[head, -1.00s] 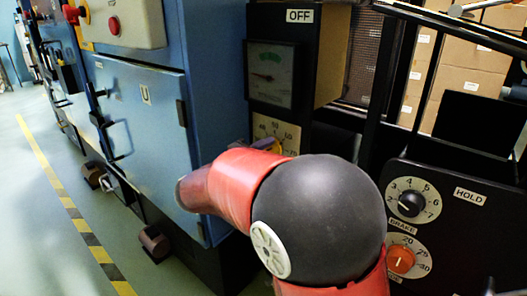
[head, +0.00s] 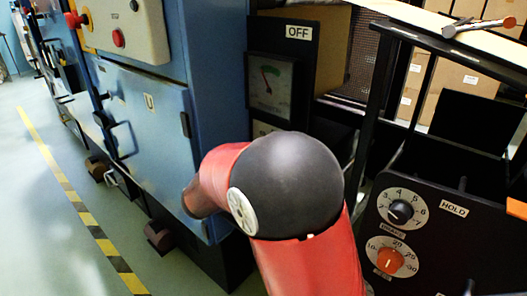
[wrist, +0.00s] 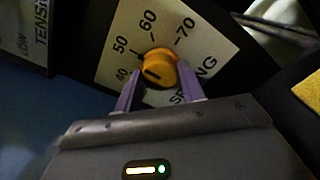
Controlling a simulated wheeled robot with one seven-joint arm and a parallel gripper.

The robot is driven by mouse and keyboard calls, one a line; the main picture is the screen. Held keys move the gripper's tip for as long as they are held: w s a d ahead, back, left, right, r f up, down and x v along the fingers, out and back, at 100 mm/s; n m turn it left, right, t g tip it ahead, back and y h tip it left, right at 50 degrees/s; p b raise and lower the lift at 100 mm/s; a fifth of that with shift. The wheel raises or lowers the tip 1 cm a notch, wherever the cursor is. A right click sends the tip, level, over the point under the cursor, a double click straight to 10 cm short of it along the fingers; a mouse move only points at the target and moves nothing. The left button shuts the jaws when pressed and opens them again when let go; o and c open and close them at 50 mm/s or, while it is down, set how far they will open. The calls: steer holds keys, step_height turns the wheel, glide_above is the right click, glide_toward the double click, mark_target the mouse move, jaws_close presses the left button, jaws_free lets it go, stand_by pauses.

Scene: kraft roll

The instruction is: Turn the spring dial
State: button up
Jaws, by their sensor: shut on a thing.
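The yellow spring dial (wrist: 158,66) sits on a cream plate (wrist: 113,58) marked 40 to 70 and lettered "SPRING" in the wrist view. A dark mark shows on the lower left of its face. My gripper (wrist: 158,78) is shut on the dial, with one purple finger on each side of it. In the head view my arm hides the dial and the gripper. The tension gauge (head: 271,84) above them has its needle pointing up and to the left, near the green zone.
A blue cabinet (head: 160,130) stands close on the left of my arm. A tool (head: 480,26) lies on the brown sheet at top right.

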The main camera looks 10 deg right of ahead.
steer(key=shift+n+p, duration=0.9)
steer(key=shift+n, duration=0.3)
steer(key=o, duration=1)
steer(key=shift+c, duration=0.2)
steer(key=v, duration=0.8)
